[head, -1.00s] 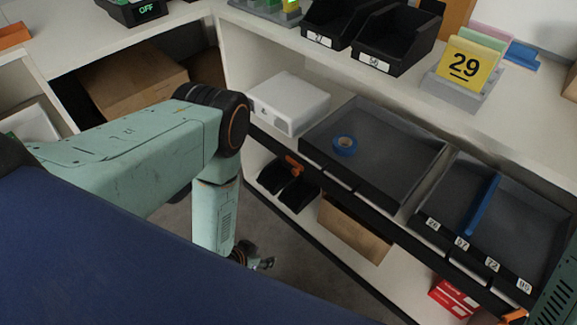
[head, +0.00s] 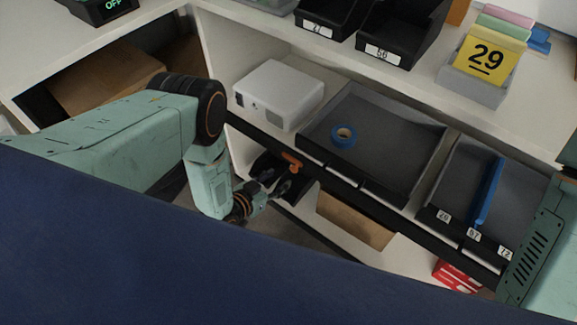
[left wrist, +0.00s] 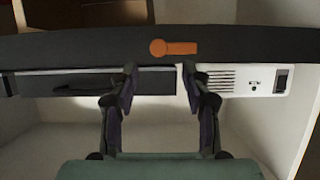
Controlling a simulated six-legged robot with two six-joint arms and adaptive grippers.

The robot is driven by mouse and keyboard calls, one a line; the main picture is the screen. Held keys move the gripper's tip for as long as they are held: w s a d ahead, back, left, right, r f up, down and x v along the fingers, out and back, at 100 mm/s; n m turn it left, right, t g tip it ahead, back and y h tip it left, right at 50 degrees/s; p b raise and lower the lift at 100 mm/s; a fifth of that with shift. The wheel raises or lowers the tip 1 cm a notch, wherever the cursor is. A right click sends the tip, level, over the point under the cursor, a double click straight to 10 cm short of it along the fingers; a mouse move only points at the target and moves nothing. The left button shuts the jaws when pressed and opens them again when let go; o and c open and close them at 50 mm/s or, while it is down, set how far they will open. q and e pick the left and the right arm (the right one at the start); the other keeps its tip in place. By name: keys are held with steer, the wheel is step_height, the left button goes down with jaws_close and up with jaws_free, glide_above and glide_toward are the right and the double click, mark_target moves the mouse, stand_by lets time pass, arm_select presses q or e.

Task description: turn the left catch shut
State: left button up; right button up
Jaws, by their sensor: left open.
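The left catch is a small orange lever (head: 291,160) on the dark front bar of the shelf. In the left wrist view the catch (left wrist: 174,47) lies lengthwise along the bar, its round end at left and its arm pointing right. My left gripper (head: 276,182) is open and empty, just in front of and below the catch in the head view. In the left wrist view its two fingers (left wrist: 159,72) are spread, with tips near the bar's edge, apart from the catch. My right gripper is out of view.
Behind the bar stand a white device (head: 279,94), a grey tray (head: 398,165) with a blue tape roll (head: 343,136), and a divided tray (head: 455,180). The dark bar (left wrist: 80,47) crosses the left wrist view. A cardboard box (head: 355,219) sits below.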

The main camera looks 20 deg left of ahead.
mark_target(293, 170)
arm_select(q)
steer(key=b+x, duration=0.2)
steer(key=x, duration=0.4)
steer(key=shift+w+d+f+b, duration=0.1)
steer(key=shift+d+f+b, duration=0.15)
steer(key=shift+b, duration=0.1)
steer(key=shift+w+d+f, duration=0.1)
steer(key=shift+w, duration=0.45)
steer(key=shift+c, duration=0.5)
jaws_close()
